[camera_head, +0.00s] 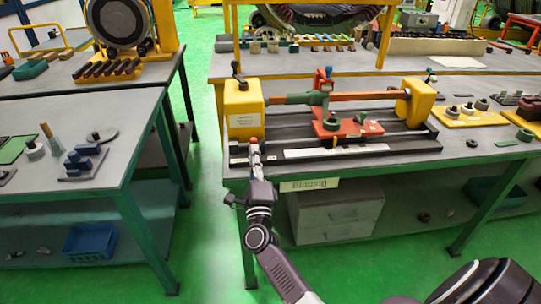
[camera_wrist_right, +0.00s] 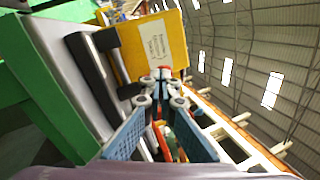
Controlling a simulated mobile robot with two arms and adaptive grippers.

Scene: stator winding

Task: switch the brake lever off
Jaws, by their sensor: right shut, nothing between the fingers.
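A yellow headstock box (camera_head: 243,103) with a white label stands at the left end of the winding machine on the bench. A small red knob (camera_head: 254,141), possibly the brake lever's end, shows low in front of this box. My right gripper (camera_head: 255,150) is shut and empty right at the red knob; I cannot tell if they touch. In the right wrist view my right gripper (camera_wrist_right: 158,82) points at the labelled yellow box (camera_wrist_right: 142,45). My left gripper is not in view.
A red-brown shaft (camera_head: 365,96) runs to a yellow end block (camera_head: 416,102) at the right. A red carriage (camera_head: 345,127) sits on the dark rails below it. A green floor aisle separates the benches.

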